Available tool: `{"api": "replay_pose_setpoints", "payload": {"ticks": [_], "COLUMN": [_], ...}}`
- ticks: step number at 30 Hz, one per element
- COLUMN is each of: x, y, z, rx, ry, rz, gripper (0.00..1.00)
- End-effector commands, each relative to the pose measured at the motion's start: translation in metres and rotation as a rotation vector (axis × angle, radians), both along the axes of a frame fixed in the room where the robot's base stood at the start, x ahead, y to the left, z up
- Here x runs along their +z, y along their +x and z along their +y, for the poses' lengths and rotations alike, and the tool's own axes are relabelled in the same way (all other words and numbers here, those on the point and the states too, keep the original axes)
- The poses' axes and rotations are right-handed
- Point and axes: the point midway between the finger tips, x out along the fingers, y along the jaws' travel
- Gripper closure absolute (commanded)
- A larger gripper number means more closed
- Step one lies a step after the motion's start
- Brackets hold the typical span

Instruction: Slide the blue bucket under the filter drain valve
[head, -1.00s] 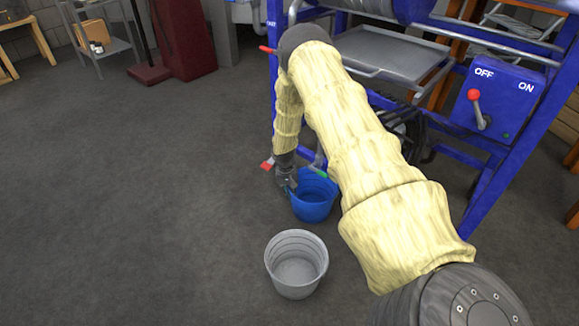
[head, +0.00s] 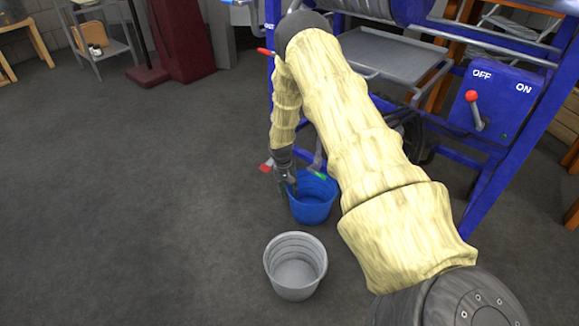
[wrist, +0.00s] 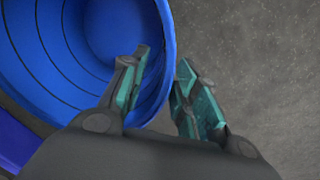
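The blue bucket (head: 316,211) stands upright on the floor beside the blue machine frame. It also fills the upper left of the wrist view (wrist: 95,45). My gripper (head: 292,191) is pointing down at the bucket's left rim. In the wrist view my gripper (wrist: 160,92) has one finger inside the bucket and one outside, with the rim between them. A gap shows between the inner finger and the bucket wall, so the fingers look open.
A grey bucket (head: 295,283) stands on the floor in front of the blue one. The machine's switch box (head: 499,100) and blue leg (head: 487,185) are at the right. The floor (head: 130,200) at the left is clear.

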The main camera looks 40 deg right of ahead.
Motion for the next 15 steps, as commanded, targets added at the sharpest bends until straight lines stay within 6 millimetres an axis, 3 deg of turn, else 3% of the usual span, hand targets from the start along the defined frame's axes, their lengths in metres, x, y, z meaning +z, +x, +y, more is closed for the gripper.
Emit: {"api": "replay_pose_setpoints", "payload": {"ticks": [9,15], "x": [0.052,0.073], "y": [0.005,0.005], "z": [0.005,0.007], "rx": [-0.001,0.0], "ry": [0.0,0.0], "rz": [-0.001,0.0], "gripper": [0.69,0.69]}}
